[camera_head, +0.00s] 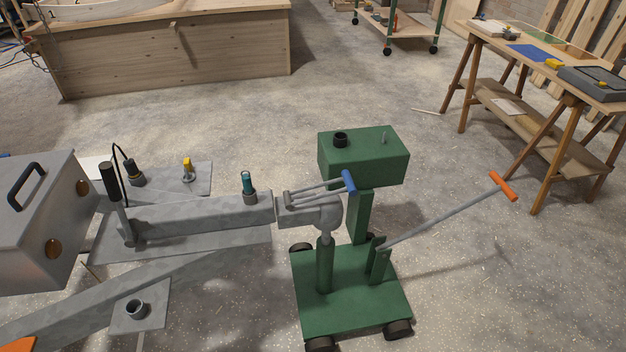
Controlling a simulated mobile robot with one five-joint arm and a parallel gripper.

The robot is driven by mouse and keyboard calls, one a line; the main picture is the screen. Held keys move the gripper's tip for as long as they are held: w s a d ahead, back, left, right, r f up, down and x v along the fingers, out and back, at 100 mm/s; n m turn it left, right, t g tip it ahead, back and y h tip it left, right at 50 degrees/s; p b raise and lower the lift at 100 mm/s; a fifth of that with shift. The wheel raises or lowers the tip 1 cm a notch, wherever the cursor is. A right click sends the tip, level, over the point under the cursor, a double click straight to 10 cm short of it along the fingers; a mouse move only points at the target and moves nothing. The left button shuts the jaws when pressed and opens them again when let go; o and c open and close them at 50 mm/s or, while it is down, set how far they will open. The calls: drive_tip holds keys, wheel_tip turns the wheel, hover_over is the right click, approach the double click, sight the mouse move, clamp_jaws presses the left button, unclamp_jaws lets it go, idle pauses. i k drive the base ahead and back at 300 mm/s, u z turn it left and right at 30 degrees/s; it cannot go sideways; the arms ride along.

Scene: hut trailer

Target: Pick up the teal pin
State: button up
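My gripper is not in view, and nothing is seen touching the pin.
Right of the pin are the coupling lever with a blue grip (349,182) and a green wheeled dolly (350,285) with an orange-ended handle (503,186). A yellow-topped piece (187,165) and a black jack handle (110,182) stand left. Clear floor lies behind.

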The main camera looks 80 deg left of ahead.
sight(248, 183)
drive_tip(key=u, duration=0.05)
drive_tip(key=i, duration=1.2)
drive_tip(key=u, duration=5.25)
drive_tip(key=i, duration=0.6)
drive_tip(key=u, duration=0.1)
